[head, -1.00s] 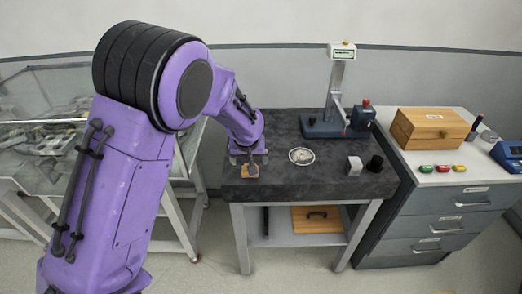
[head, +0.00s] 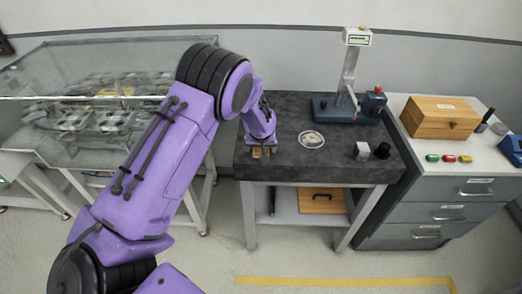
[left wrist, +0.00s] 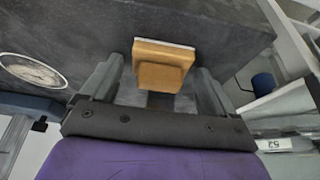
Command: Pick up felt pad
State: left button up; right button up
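The felt pad, a small tan block with a pale layer along one edge, lies on the dark stone table near its front left corner. It shows in the left wrist view (left wrist: 163,65) and, partly hidden, in the head view (head: 257,153). My left gripper (head: 260,150) is down over it; in the left wrist view (left wrist: 158,82) its two grey fingers stand apart on either side of the pad. A narrow gap shows at the left finger; the right finger is very close, and I cannot tell if it touches. My right gripper is not in view.
On the dark table (head: 225,0) are no tall things near the pad. A round pale disc (head: 311,139) lies to its right. A blue-based stand (head: 345,108), a grey block (head: 362,151) and a black cylinder (head: 382,150) stand farther right. A drawer cabinet (head: 440,205) adjoins.

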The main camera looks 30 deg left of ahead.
pick_arm(q)
jog(key=c, duration=0.9)
jog(key=shift+w+r+b, duration=0.1)
jog(key=shift+r+b, duration=0.4)
jog(key=shift+r, duration=0.05)
jog(key=shift+r+b, duration=0.45)
jog(key=shift+r, duration=0.2)
jog(key=s+d+r+b, duration=0.2)
jog(key=s+d+r, duration=0.7)
jog(key=d+r, duration=0.1)
jog(key=shift+d+r+b, duration=0.35)
jog(key=shift+d+b, duration=0.05)
jog(key=shift+d, duration=0.05)
